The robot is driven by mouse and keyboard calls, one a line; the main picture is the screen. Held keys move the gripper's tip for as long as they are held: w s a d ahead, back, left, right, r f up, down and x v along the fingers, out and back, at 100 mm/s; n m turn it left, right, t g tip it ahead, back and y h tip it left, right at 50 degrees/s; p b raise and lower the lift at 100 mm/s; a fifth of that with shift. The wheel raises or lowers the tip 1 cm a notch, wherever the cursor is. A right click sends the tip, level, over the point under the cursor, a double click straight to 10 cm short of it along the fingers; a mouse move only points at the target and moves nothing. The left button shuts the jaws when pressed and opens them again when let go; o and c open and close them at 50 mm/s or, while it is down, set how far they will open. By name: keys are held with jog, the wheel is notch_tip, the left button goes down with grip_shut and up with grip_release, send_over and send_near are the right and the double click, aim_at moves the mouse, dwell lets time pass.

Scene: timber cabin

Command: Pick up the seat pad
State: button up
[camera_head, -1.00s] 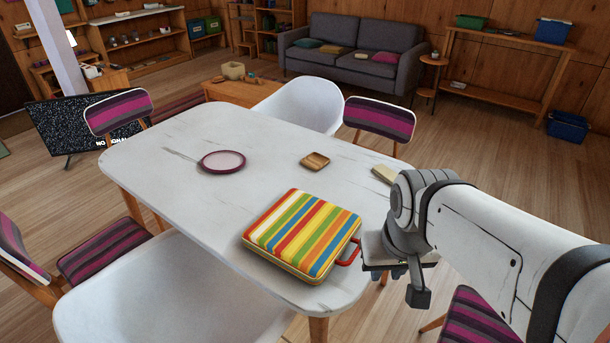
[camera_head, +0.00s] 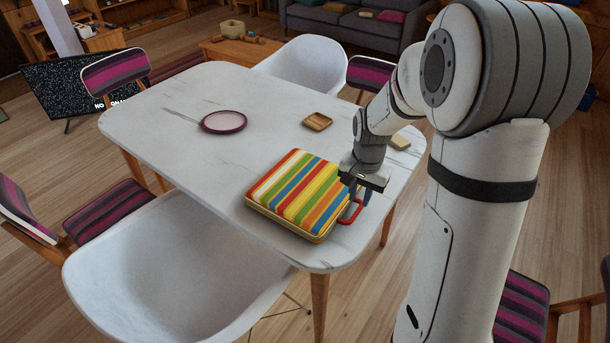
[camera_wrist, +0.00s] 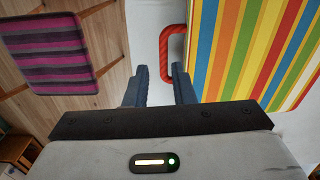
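The seat pad (camera_head: 298,192) is a thick square cushion with bright multicoloured stripes and a red handle (camera_head: 351,212) on its right side. It lies flat at the near right end of the white table. In the wrist view the pad (camera_wrist: 255,45) fills the upper right, with its red handle (camera_wrist: 166,52) at its left edge. My gripper (camera_head: 360,196) is over the handle side of the pad. Its two dark fingers (camera_wrist: 160,72) are apart and point at the handle, whose lower end shows between the tips. I cannot tell whether they touch it.
The white table (camera_head: 205,160) also carries a purple-rimmed plate (camera_head: 223,122), a small wooden dish (camera_head: 317,121) and a pale block (camera_head: 400,142). A white chair (camera_head: 165,290) stands close in front, and striped chairs (camera_head: 522,305) stand around. The table's middle is mostly clear.

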aim_at(357, 212)
jog(key=shift+m, duration=0.4)
jog(key=f, duration=0.3)
jog(key=w+f, duration=0.1)
jog(key=f, duration=0.2)
jog(key=w+f, duration=0.1)
jog(key=f, duration=0.2)
jog(key=shift+d+f, duration=0.25)
jog(key=shift+d, duration=0.1)
jog(key=shift+f, duration=0.5)
jog(key=shift+c, duration=0.4)
grip_shut()
